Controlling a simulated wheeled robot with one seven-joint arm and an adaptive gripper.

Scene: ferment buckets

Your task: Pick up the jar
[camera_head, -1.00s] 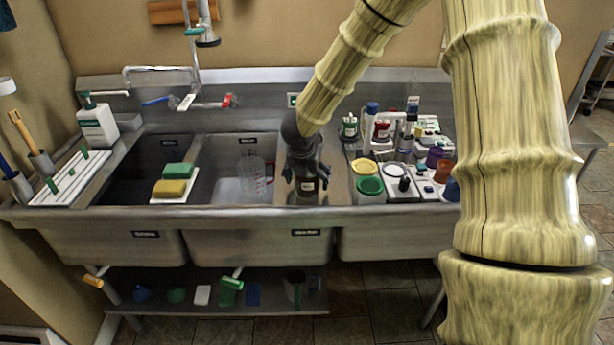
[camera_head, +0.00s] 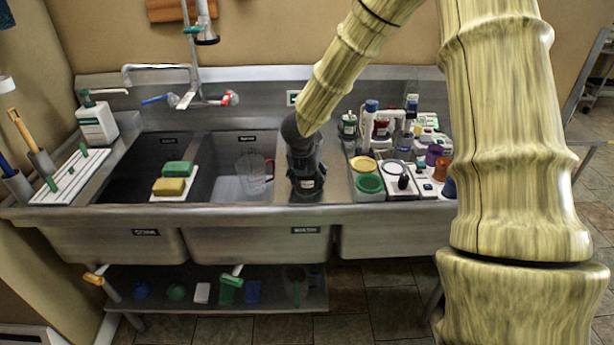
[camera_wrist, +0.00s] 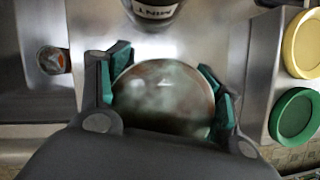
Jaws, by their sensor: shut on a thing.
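In the wrist view, the jar (camera_wrist: 163,92) shows from above as a round greenish-brown top between my fingers. My gripper (camera_wrist: 168,90) is shut on it, with a green-padded finger at each side. In the head view, my dark gripper (camera_head: 305,160) points down at the steel strip right of the middle basin. A dark jar body with a pale label (camera_head: 306,184) shows just below it. I cannot tell whether its base touches the steel. My gripper covers its upper part.
A dark labelled container (camera_wrist: 155,10) stands close beyond the jar. A yellow lid (camera_head: 363,164) and a green lid (camera_head: 369,184) are close to the right, with several bottles behind. A clear measuring jug (camera_head: 254,173) stands in the middle basin (camera_head: 225,165) to the left.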

